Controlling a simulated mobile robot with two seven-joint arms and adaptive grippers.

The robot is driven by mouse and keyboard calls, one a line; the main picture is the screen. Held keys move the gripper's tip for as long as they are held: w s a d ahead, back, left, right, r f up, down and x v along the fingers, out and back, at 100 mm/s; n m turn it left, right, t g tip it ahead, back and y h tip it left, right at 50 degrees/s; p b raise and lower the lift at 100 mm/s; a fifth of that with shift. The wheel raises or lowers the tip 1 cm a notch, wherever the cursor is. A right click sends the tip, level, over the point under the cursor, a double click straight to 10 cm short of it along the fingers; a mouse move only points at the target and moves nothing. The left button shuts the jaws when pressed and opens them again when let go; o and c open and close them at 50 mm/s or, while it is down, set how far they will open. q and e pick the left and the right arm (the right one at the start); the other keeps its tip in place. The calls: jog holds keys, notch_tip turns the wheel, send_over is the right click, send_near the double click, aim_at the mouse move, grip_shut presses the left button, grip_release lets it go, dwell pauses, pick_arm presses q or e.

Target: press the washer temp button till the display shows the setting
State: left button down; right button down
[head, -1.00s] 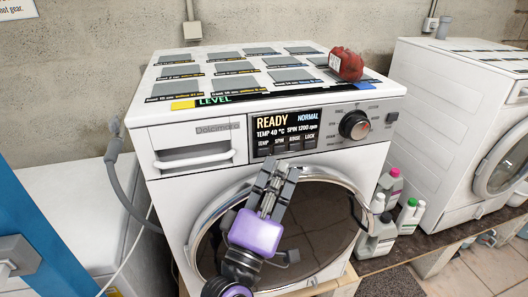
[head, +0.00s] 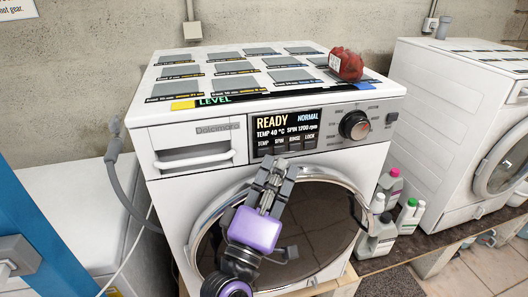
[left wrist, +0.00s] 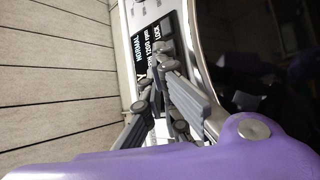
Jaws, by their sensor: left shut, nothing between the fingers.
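The white washer (head: 220,170) has a dark display (head: 287,128) that reads READY, NORMAL, TEMP 40 °C and SPIN 1200 rpm. Below this text is a row of buttons labelled TEMP, SPIN, RINSE and LOCK. The temp button (head: 265,151) is at the left end of the row. My left gripper (head: 274,162) is shut and empty. Its fingertips are just below the button row, near TEMP and SPIN; I cannot tell if they touch the panel. In the left wrist view the fingers (left wrist: 155,80) point at the sideways display (left wrist: 150,45). My right gripper is not in view.
A round knob (head: 354,125) is right of the display. A red object (head: 346,64) stands on the washer's top among grey labelled tiles. The round door (head: 320,215) is behind my gripper. Bottles (head: 381,238) stand at the right, before a second white machine (head: 445,130).

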pick_arm(q)
jog(key=shift+w, duration=0.15)
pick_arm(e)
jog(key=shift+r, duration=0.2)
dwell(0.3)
pick_arm(q)
jog(key=shift+w+a+r, duration=0.1)
jog(key=shift+w, duration=0.2)
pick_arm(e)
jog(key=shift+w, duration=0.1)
pick_arm(q)
jog(key=shift+w+a, duration=0.15)
jog(key=shift+w, duration=0.15)
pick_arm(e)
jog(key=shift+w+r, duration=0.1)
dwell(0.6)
pick_arm(q)
jog(key=shift+s, duration=0.1)
jog(key=shift+s+d+p, duration=0.25)
jog(key=shift+s+p, duration=0.05)
jog(key=shift+s, duration=0.35)
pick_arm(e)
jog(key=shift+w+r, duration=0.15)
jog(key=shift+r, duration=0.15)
